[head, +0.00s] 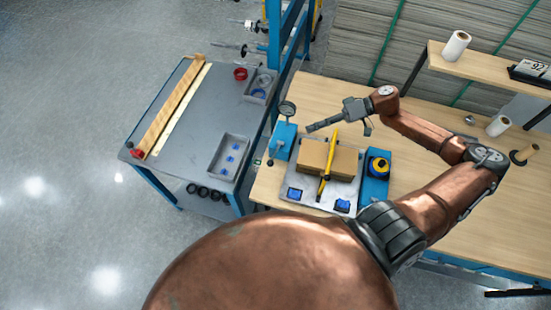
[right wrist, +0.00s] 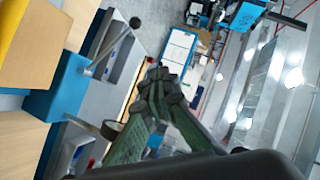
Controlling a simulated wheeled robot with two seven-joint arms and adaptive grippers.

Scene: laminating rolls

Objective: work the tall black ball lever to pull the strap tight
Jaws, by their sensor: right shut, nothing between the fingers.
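The black ball of the lever (right wrist: 135,22) tops a thin metal rod in the right wrist view. The rod rises at a slant from a blue block (right wrist: 62,88), which also shows in the head view (head: 283,140). A small dark ball beside that block in the head view (head: 270,162) looks like the same knob. The yellow strap (head: 325,180) runs over a cardboard box (head: 343,158). My right gripper (head: 311,128) is shut and empty, above the area between block and box. Its fingertips (right wrist: 160,75) are apart from the lever. My left gripper is not in view.
A blue unit with a yellow reel (head: 378,166) is right of the box. A grey side bench (head: 190,120) with trays is at the left. White rolls (head: 499,125) stand at the right.

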